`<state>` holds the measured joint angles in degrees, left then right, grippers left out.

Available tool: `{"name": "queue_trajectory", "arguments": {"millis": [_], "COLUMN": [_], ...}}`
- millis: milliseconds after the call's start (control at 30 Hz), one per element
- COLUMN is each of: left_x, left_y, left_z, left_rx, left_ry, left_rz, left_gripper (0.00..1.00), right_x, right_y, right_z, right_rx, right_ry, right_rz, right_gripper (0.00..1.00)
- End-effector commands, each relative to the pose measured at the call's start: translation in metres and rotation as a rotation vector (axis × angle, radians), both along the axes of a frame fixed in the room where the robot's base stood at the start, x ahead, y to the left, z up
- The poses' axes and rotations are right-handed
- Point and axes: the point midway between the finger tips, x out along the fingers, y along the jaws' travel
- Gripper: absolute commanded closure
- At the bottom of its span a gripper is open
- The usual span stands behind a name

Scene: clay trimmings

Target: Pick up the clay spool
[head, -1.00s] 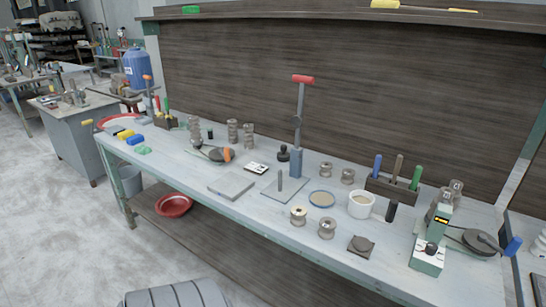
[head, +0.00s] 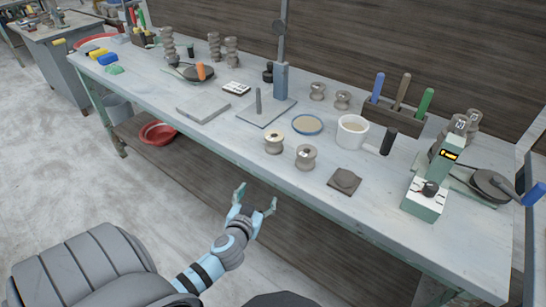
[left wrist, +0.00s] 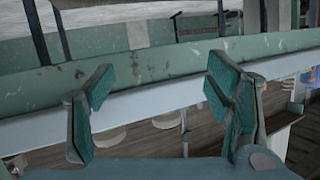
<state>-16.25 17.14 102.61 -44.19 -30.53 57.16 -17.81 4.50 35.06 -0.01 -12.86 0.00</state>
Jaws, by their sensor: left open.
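Several grey-brown clay spools stand on the workbench. Two are near the front edge: one with a paler top (head: 274,142) and a greyer spool (head: 306,157) to its right. Two more, a left one (head: 317,91) and a right one (head: 342,100), stand farther back. Stacked spools are at the far left (head: 231,50) and back right (head: 473,119). My left gripper (head: 256,199) is open and empty, in front of the bench's front edge, short of the front spools. The left wrist view shows its two parted fingers (left wrist: 160,85) with nothing between them. My right gripper is out of view.
Behind the front spools are a blue-rimmed dish (head: 307,125) and a white cup (head: 351,133). A dark clay slab (head: 344,180) lies to their right, then a green device (head: 426,196). A plate with an upright rod (head: 265,113) stands to the left. A red bowl (head: 158,134) sits on the lower shelf.

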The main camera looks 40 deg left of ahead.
Motion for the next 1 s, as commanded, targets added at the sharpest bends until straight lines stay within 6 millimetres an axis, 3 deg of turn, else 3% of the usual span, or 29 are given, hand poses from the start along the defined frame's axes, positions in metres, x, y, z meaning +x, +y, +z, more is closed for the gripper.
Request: {"name": "queue_trajectory", "arguments": {"millis": [33, 100, 167, 233, 500, 833, 1000], "left_x": [0.009, 0.013, 0.017, 0.027, 0.090, 0.140, 0.148], "left_y": [0.000, -0.002, -0.002, 0.002, 0.027, 0.046, 0.050], "left_z": [0.028, 0.076, 0.101, 0.114, 0.116, 0.115, 0.114], "left_rx": [0.004, -0.003, -0.007, -0.011, -0.014, -0.015, -0.015], "left_ry": [-0.121, -0.258, -0.327, -0.357, -0.355, -0.354, -0.352], "left_rz": [0.008, 0.019, 0.022, 0.024, 0.022, 0.020, 0.018], "left_gripper": [0.27, 0.27, 0.27, 0.27, 0.27, 0.27, 0.27], "right_x": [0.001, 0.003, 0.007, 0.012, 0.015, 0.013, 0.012], "right_y": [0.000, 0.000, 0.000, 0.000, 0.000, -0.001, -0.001], "right_z": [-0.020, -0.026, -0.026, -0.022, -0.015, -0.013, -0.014], "right_rx": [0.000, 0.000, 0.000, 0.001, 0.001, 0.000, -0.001], "right_ry": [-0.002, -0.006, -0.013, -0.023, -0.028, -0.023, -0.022], "right_rz": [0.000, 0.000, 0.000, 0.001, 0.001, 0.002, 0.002], "right_gripper": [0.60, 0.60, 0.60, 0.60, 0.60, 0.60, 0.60]}}
